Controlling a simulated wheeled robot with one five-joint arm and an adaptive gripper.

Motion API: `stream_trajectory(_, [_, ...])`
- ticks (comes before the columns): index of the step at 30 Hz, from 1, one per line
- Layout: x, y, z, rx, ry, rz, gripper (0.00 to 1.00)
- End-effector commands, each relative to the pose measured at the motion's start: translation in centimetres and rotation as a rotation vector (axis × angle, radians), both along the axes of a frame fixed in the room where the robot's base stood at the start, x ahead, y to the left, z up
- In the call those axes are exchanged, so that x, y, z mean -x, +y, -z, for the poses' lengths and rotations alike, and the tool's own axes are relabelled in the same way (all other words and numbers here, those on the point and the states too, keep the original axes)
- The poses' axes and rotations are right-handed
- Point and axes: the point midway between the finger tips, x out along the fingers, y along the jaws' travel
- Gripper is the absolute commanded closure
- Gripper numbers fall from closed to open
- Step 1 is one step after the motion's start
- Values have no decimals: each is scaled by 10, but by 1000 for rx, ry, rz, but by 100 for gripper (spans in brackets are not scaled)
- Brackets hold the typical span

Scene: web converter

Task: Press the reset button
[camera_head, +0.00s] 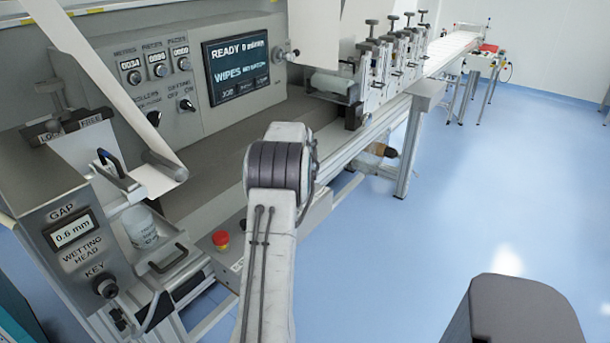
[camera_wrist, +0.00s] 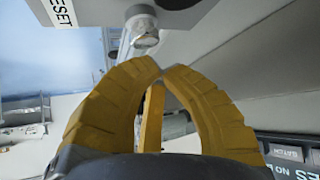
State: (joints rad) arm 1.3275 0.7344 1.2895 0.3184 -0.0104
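In the wrist view a grey box carries a white label reading "RESET" (camera_wrist: 62,12), cut by the top edge. A round metallic button with a pale face (camera_wrist: 145,35) projects from this box, to the right of the label. My gripper (camera_wrist: 160,68) has yellow fingers with their tips together and nothing visible between them. The tips are just below the button in the picture; a small gap shows, and contact is not visible. In the head view my gripper is hidden behind my arm, and I cannot make out the reset button.
In the head view a control panel with a screen (camera_head: 237,65) stands behind my arm. A red mushroom button (camera_head: 221,239) is left of the arm. The wetting head box (camera_head: 75,240) and a white cup (camera_head: 140,228) are at left. Blue floor (camera_head: 400,260) is open at right.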

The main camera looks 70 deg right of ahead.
Motion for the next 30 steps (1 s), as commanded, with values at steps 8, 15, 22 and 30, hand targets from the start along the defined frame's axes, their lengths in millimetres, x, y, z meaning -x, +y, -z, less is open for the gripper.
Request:
stream_trajectory(8, [0, 0, -2, 1, 0, 0, 100])
stream_trajectory(15, [0, 0, -17, 1, 0, 0, 100])
stream_trajectory(22, [0, 0, -37, 2, 0, 0, 100])
stream_trajectory(30, [0, 0, -51, 1, 0, 0, 100])
